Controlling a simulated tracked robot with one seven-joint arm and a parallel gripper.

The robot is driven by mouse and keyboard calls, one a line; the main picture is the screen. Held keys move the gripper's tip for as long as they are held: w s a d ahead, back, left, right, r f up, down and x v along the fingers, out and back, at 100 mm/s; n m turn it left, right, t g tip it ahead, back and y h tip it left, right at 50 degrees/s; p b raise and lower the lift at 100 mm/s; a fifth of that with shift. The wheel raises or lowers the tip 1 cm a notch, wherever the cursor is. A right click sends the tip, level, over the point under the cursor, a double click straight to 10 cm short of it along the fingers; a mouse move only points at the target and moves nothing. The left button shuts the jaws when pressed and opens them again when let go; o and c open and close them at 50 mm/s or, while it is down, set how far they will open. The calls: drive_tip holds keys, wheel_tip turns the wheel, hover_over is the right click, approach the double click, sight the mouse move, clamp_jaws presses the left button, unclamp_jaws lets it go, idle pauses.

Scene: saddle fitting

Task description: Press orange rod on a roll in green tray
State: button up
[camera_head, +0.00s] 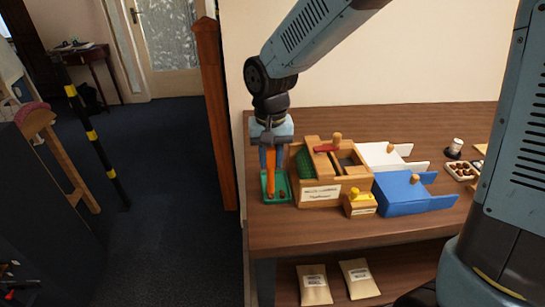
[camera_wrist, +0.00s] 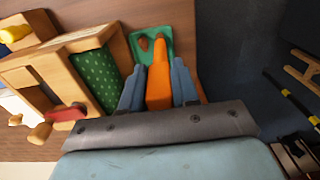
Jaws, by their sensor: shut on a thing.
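My gripper (camera_head: 271,158) is shut on the orange rod (camera_head: 270,178), which hangs down over the green tray (camera_head: 265,200) near the table's left edge. In the wrist view the rod (camera_wrist: 158,82) lies between the two blue fingers of my gripper (camera_wrist: 158,75), its narrow tip over the tray (camera_wrist: 134,36). A small brown roll (camera_head: 282,195) is in the tray, right of the rod's lower end; a roll also shows beside the tip in the wrist view (camera_wrist: 143,43). The rod hides part of the tray, and I cannot tell whether its tip touches a roll.
A wooden box (camera_head: 318,194) with a green dotted cloth (camera_wrist: 97,82) and a red-handled piece (camera_head: 325,148) stands close right of the tray. A small yellow-knobbed box (camera_head: 359,204), a blue box (camera_head: 405,195) and a white box (camera_head: 385,158) are farther right. The table drops off at left.

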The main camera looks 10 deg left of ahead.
drive_tip(key=shift+f, duration=0.95)
idle(1.5)
drive_tip(key=shift+r, duration=0.15)
